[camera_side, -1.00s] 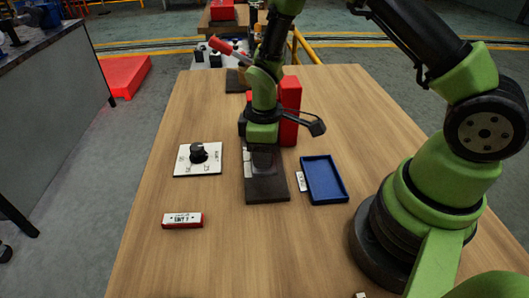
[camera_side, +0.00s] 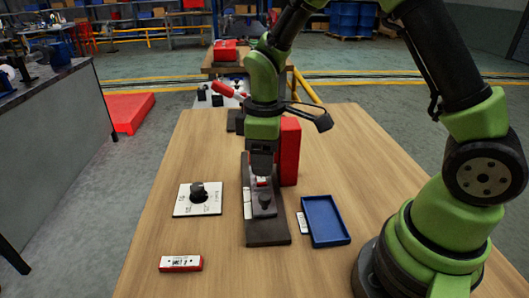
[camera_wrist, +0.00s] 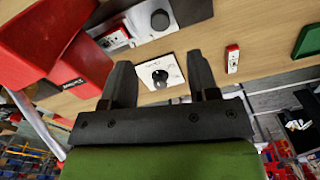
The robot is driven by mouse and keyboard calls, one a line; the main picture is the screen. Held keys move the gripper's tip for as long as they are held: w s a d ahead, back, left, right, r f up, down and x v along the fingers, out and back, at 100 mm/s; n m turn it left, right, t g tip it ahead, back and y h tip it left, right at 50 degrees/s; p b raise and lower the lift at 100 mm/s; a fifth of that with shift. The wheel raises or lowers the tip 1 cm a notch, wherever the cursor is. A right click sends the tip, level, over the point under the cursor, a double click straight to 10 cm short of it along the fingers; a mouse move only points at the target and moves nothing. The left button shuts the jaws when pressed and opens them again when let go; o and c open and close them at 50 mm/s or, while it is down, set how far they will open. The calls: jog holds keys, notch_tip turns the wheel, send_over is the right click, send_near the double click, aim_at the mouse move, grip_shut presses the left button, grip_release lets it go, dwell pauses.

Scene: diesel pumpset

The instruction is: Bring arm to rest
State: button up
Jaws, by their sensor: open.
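My gripper (camera_side: 262,172) points down above the dark upright-knob plate (camera_side: 268,237) in the middle of the table, in the side view. In the wrist view its two dark fingers (camera_wrist: 160,75) stand apart with nothing held between them. A black knob (camera_side: 264,201) on the dark plate shows just below the gripper, apart from it. My arm reaches over the table from its base on the right. The fingertips are small and partly hard to make out in the side view.
A red block (camera_side: 289,150) stands close to the right of my gripper. A white dial plate (camera_side: 198,207) with a black knob lies left, a red-and-white label block (camera_side: 181,264) lies front left, and a blue tray (camera_side: 325,221) lies right. The table's front middle is clear.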

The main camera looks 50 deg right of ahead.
jog(key=shift+r, duration=0.25)
jog(key=shift+r, duration=0.1)
jog(key=s+a+r+m+t+y, duration=0.1)
jog(key=s+r+m+t, duration=0.6)
jog(key=s+r, duration=0.8)
jog(key=r+m+y, duration=0.1)
jog(key=m, duration=0.2)
jog(key=shift+s+a+r+m, duration=0.15)
jog(key=shift+s+r+m, duration=0.1)
jog(key=shift+r+m, duration=0.1)
